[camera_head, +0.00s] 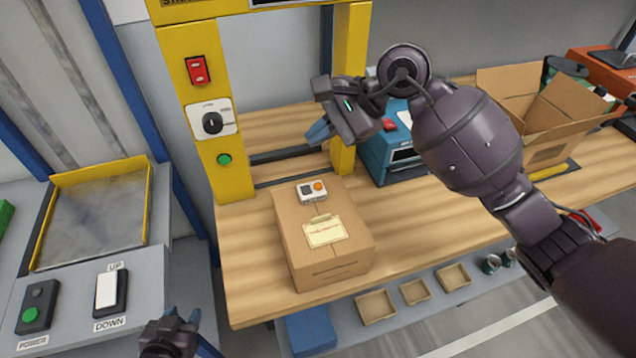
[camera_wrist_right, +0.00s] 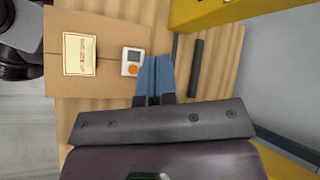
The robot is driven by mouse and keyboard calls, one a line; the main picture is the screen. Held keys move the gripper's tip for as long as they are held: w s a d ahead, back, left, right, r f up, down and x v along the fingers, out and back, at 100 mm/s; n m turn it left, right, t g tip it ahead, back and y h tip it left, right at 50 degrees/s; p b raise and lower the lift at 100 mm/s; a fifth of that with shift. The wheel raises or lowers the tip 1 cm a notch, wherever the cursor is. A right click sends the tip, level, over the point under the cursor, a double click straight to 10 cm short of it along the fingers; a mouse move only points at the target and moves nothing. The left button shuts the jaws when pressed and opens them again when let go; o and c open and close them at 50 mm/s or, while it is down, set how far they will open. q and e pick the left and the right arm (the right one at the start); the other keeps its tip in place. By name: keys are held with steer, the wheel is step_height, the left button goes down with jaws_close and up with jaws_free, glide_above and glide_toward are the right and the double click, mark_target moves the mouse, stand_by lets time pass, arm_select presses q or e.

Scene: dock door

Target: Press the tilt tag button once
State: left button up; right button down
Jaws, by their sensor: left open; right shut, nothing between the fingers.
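The tilt tag (camera_head: 312,191) is a small white device with a dark grey window and a round orange button (camera_head: 320,187). It sits on the top of a closed cardboard box (camera_head: 322,262), near the box's far edge. The tag also shows in the right wrist view (camera_wrist_right: 132,62), its orange button (camera_wrist_right: 133,70) close to my fingertips. My right gripper (camera_head: 318,131) is shut and empty, above and beyond the tag; its blue fingertips also show in the right wrist view (camera_wrist_right: 156,62). My left gripper (camera_head: 182,317) is low at the bottom left, open and away from the box.
A yellow strapping frame (camera_head: 217,160) with a red switch, dial and green button stands behind the box. A blue printer (camera_head: 382,160) and an open carton (camera_head: 545,150) stand to the right. A control panel with an up/down rocker (camera_head: 110,290) is at left. Bare bench lies right of the box.

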steer(key=shift+f, duration=0.1)
steer(key=b, duration=0.2)
glide_above(320, 187)
step_height(320, 187, down, 6)
steer(key=shift+a+r, duration=0.1)
step_height(320, 187, down, 3)
steer(key=shift+r+b, duration=0.2)
steer(key=shift+b, duration=0.55)
steer(key=shift+w+f, duration=0.1)
steer(key=shift+f, duration=0.05)
stand_by(0.4)
stand_by(0.7)
